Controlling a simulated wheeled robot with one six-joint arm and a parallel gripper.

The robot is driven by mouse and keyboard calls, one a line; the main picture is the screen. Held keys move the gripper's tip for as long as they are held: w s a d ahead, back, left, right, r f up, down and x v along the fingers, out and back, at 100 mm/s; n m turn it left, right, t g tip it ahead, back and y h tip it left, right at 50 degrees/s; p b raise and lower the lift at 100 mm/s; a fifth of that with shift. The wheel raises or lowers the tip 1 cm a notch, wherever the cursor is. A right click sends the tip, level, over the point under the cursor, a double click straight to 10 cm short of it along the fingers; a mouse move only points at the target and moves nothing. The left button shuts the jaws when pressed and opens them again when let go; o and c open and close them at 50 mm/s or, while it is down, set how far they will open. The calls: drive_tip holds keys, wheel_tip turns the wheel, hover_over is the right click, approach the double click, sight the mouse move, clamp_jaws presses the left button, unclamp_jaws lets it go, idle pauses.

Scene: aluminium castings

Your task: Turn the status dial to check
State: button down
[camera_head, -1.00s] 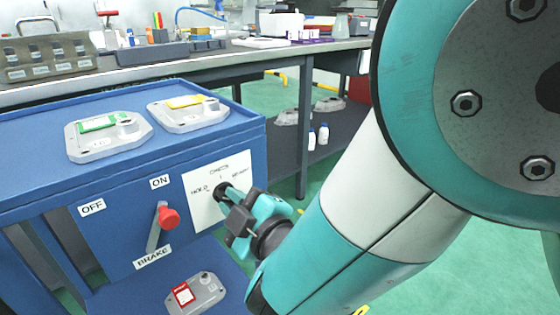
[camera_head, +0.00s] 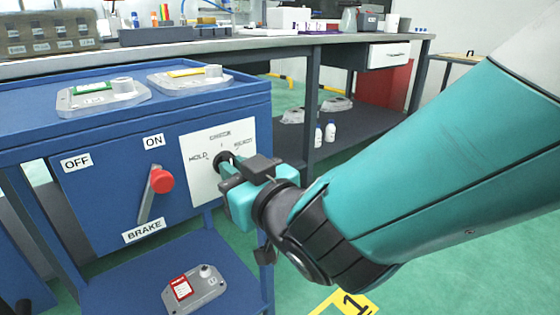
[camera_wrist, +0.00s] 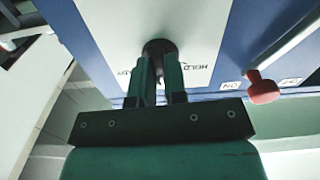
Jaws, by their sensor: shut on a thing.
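The status dial (camera_head: 222,160) is a dark round knob on a white panel (camera_head: 203,184) on the front of the blue cart. The panel carries the words HOLD on the left, CHECK at the top and a partly blurred word on the right. My gripper (camera_head: 232,167) reaches the dial from the right and is shut on it. In the wrist view the dial (camera_wrist: 159,47) sits between the tips of the two fingers, and HOLD reads upside down beside it. The fingers hide part of the knob, so I cannot tell which word it points to.
A brake lever with a red knob (camera_head: 161,181) sticks out left of the panel. Castings with green (camera_head: 93,88) and yellow (camera_head: 187,74) labels lie on the cart top, and one with a red label (camera_head: 182,288) on the lower shelf. A workbench (camera_head: 300,44) stands behind.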

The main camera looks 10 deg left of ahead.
drive_tip(key=shift+r+m+b, duration=0.1)
drive_tip(key=shift+m+b, duration=0.2)
drive_tip(key=shift+m, duration=0.2)
drive_tip(key=c, duration=1.2)
unclamp_jaws()
drive_tip(key=shift+o, duration=0.2)
drive_tip(key=b+v, duration=1.2)
drive_tip(key=v, duration=0.5)
drive_tip(key=shift+s+b, duration=0.2)
drive_tip(key=shift+b, duration=0.1)
drive_tip(key=shift+d, duration=0.15)
